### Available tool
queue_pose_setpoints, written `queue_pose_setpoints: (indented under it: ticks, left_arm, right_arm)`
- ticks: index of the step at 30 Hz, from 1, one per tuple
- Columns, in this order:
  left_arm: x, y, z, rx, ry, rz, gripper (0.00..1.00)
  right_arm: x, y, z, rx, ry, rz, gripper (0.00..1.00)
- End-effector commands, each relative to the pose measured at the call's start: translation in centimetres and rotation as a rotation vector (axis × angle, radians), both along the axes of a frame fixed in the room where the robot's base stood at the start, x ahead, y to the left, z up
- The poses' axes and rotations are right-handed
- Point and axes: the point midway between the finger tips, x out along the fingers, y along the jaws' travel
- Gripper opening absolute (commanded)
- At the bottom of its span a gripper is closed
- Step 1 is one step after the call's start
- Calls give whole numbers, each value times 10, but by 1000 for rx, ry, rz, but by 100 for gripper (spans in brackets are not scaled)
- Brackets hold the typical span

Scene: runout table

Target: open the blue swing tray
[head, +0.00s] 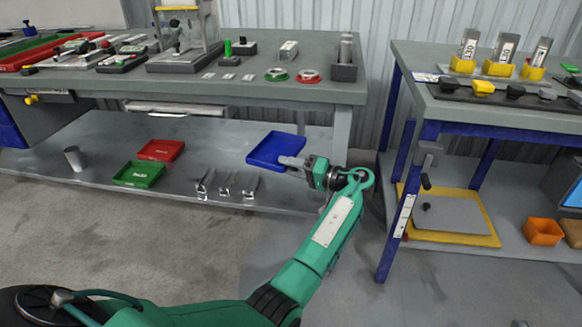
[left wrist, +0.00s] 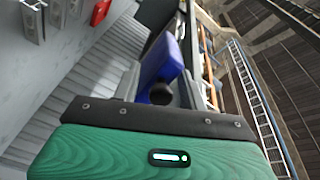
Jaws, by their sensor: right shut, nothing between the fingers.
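The blue tray (head: 268,148) is at the right end of the lower shelf under the left workbench, near the bench leg. A blue piece, probably this tray, also shows in the left wrist view (left wrist: 165,62), beyond a dark round part. My left gripper (head: 287,161) is at the tray's right edge, and its pale fingers overlap the rim in the head view. I cannot tell whether they touch the tray or how far apart they are. My right gripper is in neither view.
A red tray (head: 161,150), a green tray (head: 138,173) and several metal clips (head: 228,184) lie left on the shelf (head: 100,135). The bench leg (head: 342,133) stands right of the blue tray. A blue-framed table (head: 405,150) stands further right. Floor in front is clear.

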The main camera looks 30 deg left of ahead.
Motion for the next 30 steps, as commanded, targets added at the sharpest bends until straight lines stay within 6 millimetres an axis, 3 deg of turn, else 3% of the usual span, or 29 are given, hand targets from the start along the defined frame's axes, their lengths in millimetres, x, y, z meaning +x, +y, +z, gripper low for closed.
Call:
queue_pose_setpoints:
  ticks: [7,13,21,30]
  left_arm:
    - [2,-16,1,0,0,-2,43]
    - [7,-59,2,-1,1,-4,43]
    - [12,-115,1,1,1,-2,43]
    - [14,-137,0,0,0,0,43]
  right_arm:
    - [2,1,0,-4,17,2,0]
    - [8,8,-18,-29,125,18,0]
    - [13,11,-28,-43,186,26,0]
    - [13,12,-29,-45,194,27,0]
